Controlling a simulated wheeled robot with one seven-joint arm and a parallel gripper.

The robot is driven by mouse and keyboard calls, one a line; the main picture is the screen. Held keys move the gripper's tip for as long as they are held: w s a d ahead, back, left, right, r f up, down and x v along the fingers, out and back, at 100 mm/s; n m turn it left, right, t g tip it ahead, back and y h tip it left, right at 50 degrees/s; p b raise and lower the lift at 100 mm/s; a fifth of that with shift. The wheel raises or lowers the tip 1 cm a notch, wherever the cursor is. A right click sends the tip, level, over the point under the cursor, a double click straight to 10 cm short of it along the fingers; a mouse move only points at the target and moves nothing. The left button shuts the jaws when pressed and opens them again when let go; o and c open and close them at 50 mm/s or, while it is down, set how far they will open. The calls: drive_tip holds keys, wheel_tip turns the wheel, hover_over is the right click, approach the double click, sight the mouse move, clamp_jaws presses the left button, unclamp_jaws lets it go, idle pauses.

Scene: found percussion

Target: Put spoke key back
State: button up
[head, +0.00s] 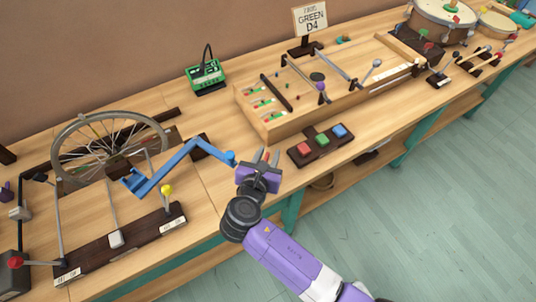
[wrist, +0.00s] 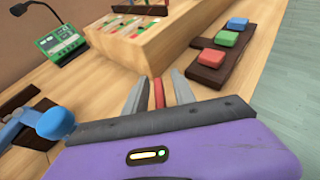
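My gripper (head: 266,157) is over the front of the bench, just right of the end of a blue crank (head: 180,160). Its two grey fingers are apart in the wrist view (wrist: 158,82). A narrow red piece (wrist: 158,93) shows between the fingers, with a gap on each side. It may be the spoke key, but its shape is mostly hidden and I cannot tell for sure. The spoked wheel (head: 75,140) stands at the left of the bench. A small dark block (head: 198,146) lies behind the crank.
A dark board with red, green and blue blocks (head: 322,140) is right of my gripper. A wooden box (head: 270,128) with strips and mallets stands behind it. A green device (head: 205,75) is at the back. A dark rail (head: 130,240) lies at front left.

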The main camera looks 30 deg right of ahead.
drive_tip(key=v, duration=1.2)
